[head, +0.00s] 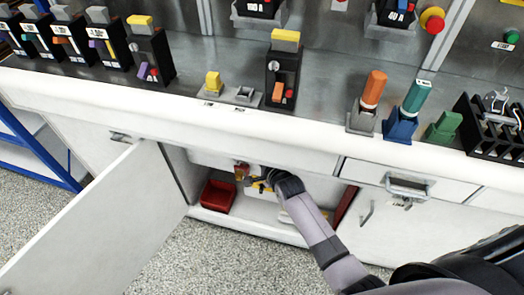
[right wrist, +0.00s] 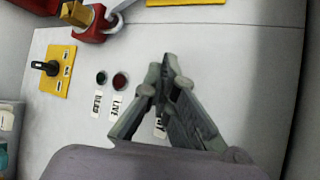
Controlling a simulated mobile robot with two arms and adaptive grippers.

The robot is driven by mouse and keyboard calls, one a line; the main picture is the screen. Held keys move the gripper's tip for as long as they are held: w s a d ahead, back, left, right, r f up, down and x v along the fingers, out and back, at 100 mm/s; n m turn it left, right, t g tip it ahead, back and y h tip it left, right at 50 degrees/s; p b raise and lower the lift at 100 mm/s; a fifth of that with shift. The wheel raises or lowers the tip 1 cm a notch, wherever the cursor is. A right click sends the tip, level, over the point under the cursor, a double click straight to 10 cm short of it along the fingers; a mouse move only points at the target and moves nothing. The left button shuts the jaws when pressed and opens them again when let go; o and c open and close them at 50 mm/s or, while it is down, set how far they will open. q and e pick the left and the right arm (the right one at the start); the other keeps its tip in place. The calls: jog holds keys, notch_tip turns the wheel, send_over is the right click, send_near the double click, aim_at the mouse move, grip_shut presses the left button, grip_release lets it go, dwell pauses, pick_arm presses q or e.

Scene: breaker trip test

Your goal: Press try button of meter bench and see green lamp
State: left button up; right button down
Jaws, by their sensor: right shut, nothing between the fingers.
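The right wrist view shows a pale panel with a dark green lamp (right wrist: 101,77) above a "DEAD" label and a dark red lamp (right wrist: 120,81) above a "LIVE" label. Neither lamp looks lit. A third label (right wrist: 160,127), ending in "Y", is partly hidden behind my right gripper (right wrist: 168,70). The gripper is shut and empty, its fingertips meeting over the panel right of the lamps. A button there is not visible, and contact cannot be told. In the head view, my right gripper (head: 260,184) is inside the open cabinet under the bench. My left gripper is not in view.
The cabinet door (head: 85,235) stands open at left. A red bin (head: 219,196) sits on the cabinet floor. A yellow plate with a black knob (right wrist: 52,68) and a red device (right wrist: 95,20) are on the panel. Breakers (head: 283,75) and coloured-handled tools line the bench top (head: 200,110).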

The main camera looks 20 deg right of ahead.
jog(key=shift+w+d, duration=0.1)
jog(key=shift+w, duration=0.05)
dwell(0.4)
jog(key=shift+s+a+p, duration=0.55)
jog(key=shift+s+p, duration=0.05)
jog(key=shift+s, duration=0.2)
jog(key=s+a+p, duration=0.1)
jog(key=s+a, duration=0.1)
jog(key=s+p, duration=0.1)
jog(key=s, duration=0.1)
jog(key=shift+s+a+p, duration=0.1)
jog(key=shift+a+p, duration=0.25)
jog(key=shift+a, duration=0.05)
dwell(0.5)
